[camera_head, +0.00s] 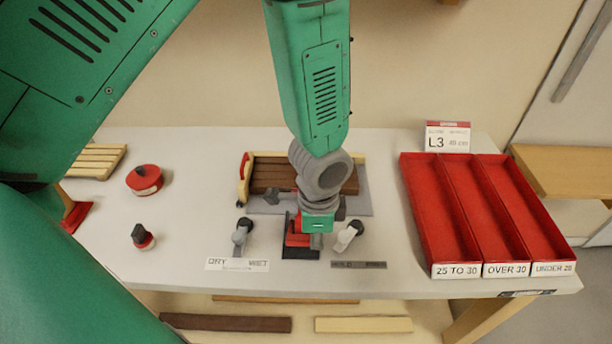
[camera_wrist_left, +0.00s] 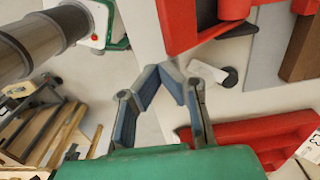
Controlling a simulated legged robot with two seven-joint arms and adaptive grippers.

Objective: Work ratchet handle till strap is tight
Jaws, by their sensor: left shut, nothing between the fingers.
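The red ratchet (camera_head: 294,236) stands on a black base at the front middle of the bench. In the left wrist view a red part of it (camera_wrist_left: 185,22) fills the top. My left gripper (camera_head: 316,242) points down at the ratchet's right side and hides part of it. In the wrist view the left gripper's fingertips (camera_wrist_left: 168,70) meet with nothing between them, just below the red part; whether they touch it I cannot tell. A brown slatted piece (camera_head: 275,172) lies behind, partly hidden by my arm. I cannot make out the strap clearly. My right gripper is not in view.
Small levers stand either side, by the DRY/WET plate (camera_head: 237,264) and the HOLD plate (camera_head: 358,266). A red three-part tray (camera_head: 440,212) is at right, with an L3 sign (camera_head: 448,137) behind. Bare bench separates these.

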